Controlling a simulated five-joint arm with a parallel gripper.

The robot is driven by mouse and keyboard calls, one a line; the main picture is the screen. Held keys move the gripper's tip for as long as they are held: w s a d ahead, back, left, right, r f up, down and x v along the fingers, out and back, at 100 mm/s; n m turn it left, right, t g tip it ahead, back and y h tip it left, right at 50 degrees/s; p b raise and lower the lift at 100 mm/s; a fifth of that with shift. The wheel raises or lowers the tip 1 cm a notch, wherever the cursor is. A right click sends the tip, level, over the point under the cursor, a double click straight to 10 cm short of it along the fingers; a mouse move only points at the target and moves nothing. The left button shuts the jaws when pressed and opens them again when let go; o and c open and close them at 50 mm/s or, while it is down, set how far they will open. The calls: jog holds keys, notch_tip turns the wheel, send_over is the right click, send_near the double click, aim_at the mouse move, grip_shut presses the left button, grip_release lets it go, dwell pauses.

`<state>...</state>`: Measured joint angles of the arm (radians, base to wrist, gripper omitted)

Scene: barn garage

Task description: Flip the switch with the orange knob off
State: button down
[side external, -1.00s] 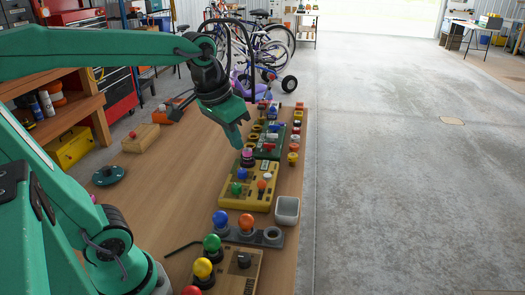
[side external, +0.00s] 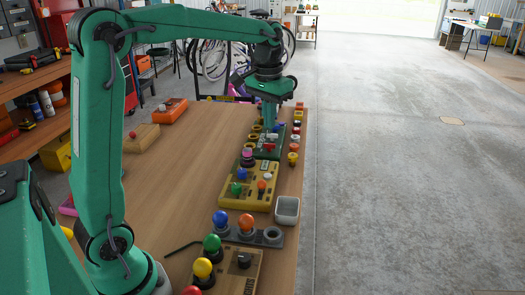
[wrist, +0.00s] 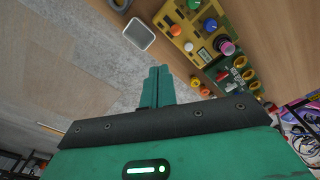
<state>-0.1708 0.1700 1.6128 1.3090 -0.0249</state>
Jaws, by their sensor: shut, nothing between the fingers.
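The yellow board (side external: 262,201) lies on the wooden bench. An orange knob (side external: 262,185) stands near its right front edge, with a white knob (side external: 267,176) just behind it. Blue, green and pink knobs are on its left part. In the wrist view the orange knob (wrist: 172,30) shows near the yellow board's edge, beside the white knob (wrist: 190,46). I cannot tell which way its lever leans. My gripper (side external: 269,128) is shut and empty, pointing down over the green board, beyond the yellow board. Its closed fingertips (wrist: 159,69) show apart from the orange knob.
The green board (side external: 264,152) carries a red switch and gold rings. A white bin (side external: 287,209) stands right of the yellow board. A grey strip with blue and orange bulbs (side external: 246,223) lies in front. An orange box (side external: 171,110) sits far left.

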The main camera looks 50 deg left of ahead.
aim_at(262, 186)
jog(key=w+a+f+n+g, duration=0.1)
jog(key=w+a+f+g, duration=0.2)
jog(key=w+a+f, duration=0.4)
jog(key=shift+w+f+h, duration=0.3)
jog(key=shift+w+f, duration=0.85)
jog(key=shift+f, duration=0.2)
jog(key=shift+a+f, duration=0.1)
jog(key=x, duration=1)
jog(key=shift+s, duration=0.35)
jog(key=shift+s+d+f, duration=0.3)
jog(key=shift+s, duration=0.4)
jog(key=shift+s+d+f, duration=0.3)
jog(key=shift+s+d, duration=0.05)
jog(key=shift+s, duration=0.3)
jog(key=shift+d, duration=0.1)
